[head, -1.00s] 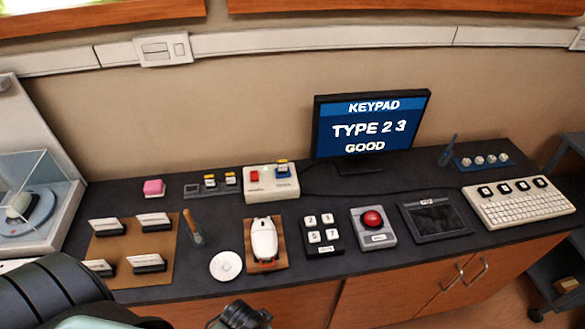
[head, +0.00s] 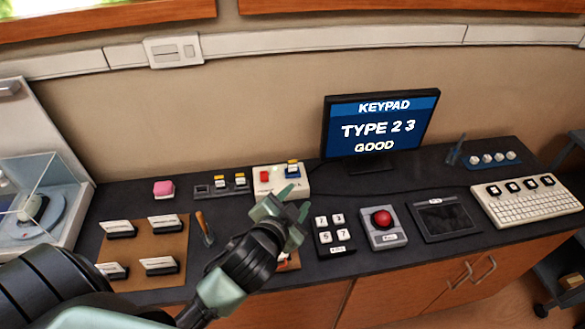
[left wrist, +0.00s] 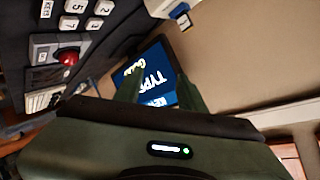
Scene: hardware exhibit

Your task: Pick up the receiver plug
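A small plug with a blue and yellow top (head: 292,168) stands in the right part of a white box (head: 266,184) with a red button. In the left wrist view a plug with a blue top (left wrist: 183,18) shows at the top edge on the white box (left wrist: 163,6). Two similar plugs (head: 220,182) (head: 240,180) stand in a dark holder left of the box. I cannot tell by label which is the receiver plug. My left gripper (head: 296,203) is open and empty, in front of the white box. My right gripper is out of view.
A keypad (head: 335,235), a red-button box (head: 383,226) and a dark tablet (head: 443,220) lie right of my gripper. A monitor (head: 378,125) stands behind.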

